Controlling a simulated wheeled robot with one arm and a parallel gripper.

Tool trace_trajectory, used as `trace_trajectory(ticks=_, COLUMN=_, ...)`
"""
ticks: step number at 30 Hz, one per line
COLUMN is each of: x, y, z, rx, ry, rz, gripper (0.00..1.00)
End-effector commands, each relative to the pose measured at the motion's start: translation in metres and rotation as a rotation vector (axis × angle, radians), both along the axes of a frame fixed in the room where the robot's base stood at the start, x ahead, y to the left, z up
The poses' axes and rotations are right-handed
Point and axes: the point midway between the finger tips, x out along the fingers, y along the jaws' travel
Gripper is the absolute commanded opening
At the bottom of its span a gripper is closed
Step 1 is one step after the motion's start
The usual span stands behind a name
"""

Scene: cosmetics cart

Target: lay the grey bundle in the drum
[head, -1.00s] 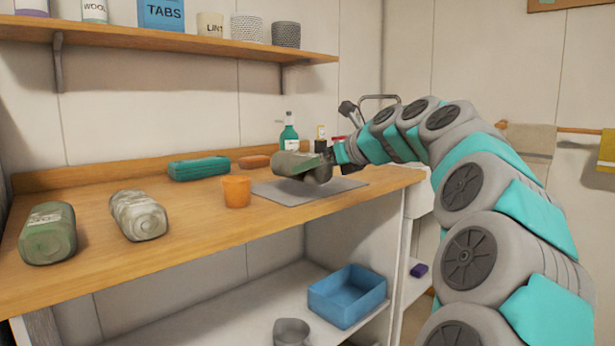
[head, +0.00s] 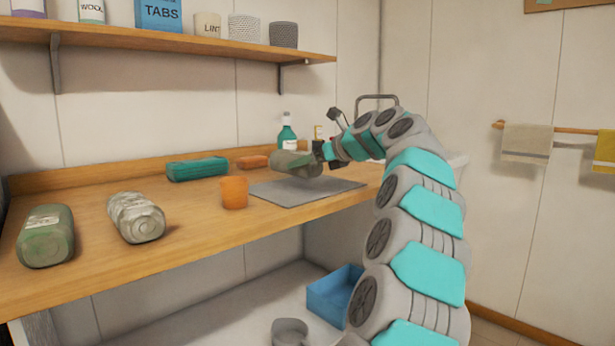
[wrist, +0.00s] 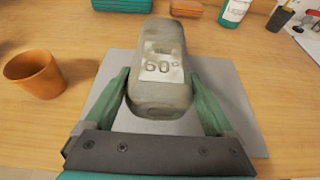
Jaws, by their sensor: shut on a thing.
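My gripper (head: 318,152) is shut on the grey bundle (head: 292,163), a rounded grey-olive block. In the wrist view the bundle (wrist: 161,45) carries a pale label reading "60°", and the green fingers of my gripper (wrist: 161,88) press its two sides. It is held a little above the grey mat (head: 290,193) on the wooden counter. No drum can be clearly made out in either view. A pale edge (head: 459,160) shows behind my arm, mostly hidden, and I cannot tell what it is.
A green bundle (head: 46,237) and a whitish bundle (head: 136,217) lie on the counter at left. An orange cup (head: 234,192) stands beside the mat. A teal case (head: 197,169) and a green bottle (head: 287,132) are behind. A blue bin (head: 333,294) sits on the lower shelf.

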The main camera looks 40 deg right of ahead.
Motion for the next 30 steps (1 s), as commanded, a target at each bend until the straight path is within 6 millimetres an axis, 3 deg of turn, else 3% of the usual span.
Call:
trace_trajectory(ticks=13, x=0.001, y=0.0, z=-0.033, rx=0.001, ry=0.0, rz=0.002, gripper=0.22)
trace_trajectory(ticks=24, x=0.001, y=0.0, z=-0.036, rx=0.001, ry=0.001, rz=0.002, gripper=0.22)
trace_trajectory(ticks=25, x=0.001, y=0.0, z=-0.037, rx=0.001, ry=0.001, rz=0.002, gripper=0.92)
trace_trajectory(ticks=27, x=0.001, y=0.0, z=-0.037, rx=0.001, ry=0.001, rz=0.002, gripper=1.0)
trace_trajectory(ticks=30, x=0.002, y=0.0, z=-0.037, rx=0.001, ry=0.001, rz=0.002, gripper=1.0)
